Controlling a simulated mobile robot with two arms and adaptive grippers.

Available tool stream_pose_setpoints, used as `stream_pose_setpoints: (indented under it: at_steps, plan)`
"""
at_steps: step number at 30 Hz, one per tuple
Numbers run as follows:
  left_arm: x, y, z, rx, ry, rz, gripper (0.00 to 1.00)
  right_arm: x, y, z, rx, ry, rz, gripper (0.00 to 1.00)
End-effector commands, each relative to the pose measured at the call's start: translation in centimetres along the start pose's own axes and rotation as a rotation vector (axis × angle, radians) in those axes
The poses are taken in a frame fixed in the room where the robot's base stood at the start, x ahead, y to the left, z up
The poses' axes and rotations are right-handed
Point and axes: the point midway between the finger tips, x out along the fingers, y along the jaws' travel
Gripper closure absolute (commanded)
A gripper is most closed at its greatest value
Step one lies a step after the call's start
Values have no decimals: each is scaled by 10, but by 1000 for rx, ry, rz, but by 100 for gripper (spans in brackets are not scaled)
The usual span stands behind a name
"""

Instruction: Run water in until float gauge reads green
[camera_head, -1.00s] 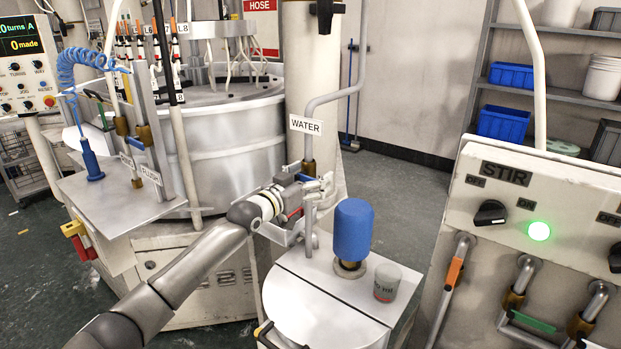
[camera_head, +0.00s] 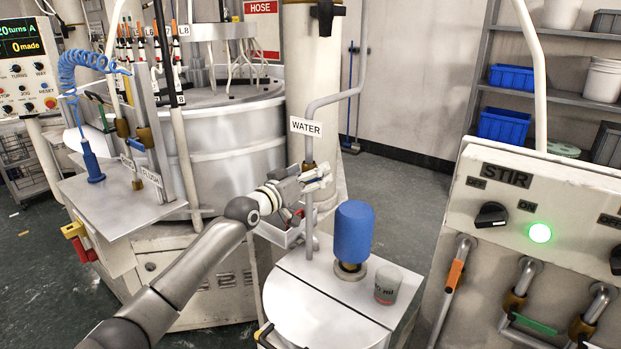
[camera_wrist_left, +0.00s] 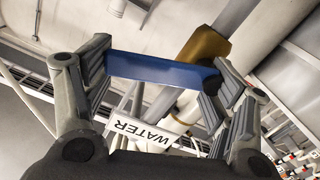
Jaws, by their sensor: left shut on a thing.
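A grey pipe with a WATER label (camera_head: 306,127) comes down to a brass valve body beside the white column. My left gripper (camera_head: 318,179) is at this valve, just below the label. In the left wrist view its fingers (camera_wrist_left: 160,76) are shut on the blue valve handle (camera_wrist_left: 160,71), which spans between them. The WATER label (camera_wrist_left: 145,133) also shows there, upside down, beside the brass body (camera_wrist_left: 204,45). Below, the pipe runs down to a pale tank (camera_head: 325,288). My right gripper is not in view.
On the tank top stand a blue cylinder (camera_head: 354,234) on a brass fitting and a small grey cup (camera_head: 387,284). At right is a STIR panel (camera_head: 535,205) with a lit green lamp (camera_head: 540,232). A FLUSH valve (camera_head: 150,175) is at left.

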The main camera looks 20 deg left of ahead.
Motion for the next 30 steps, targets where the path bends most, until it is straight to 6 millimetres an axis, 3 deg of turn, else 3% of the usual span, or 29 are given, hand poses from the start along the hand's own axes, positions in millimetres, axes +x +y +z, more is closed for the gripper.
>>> stream_pose_setpoints:
  at_steps: [10, 26, 27, 30]
  plan:
    - [0, -2, -6, -165, -1, -1, 65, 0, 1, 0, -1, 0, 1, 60]
    - [0, -3, -7, -198, -1, -1, 65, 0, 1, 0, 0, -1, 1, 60]
    - [0, -3, -7, -198, -1, -1, 20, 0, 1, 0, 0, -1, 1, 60]
    - [0, -3, -7, -197, -1, -1, 8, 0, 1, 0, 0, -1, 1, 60]
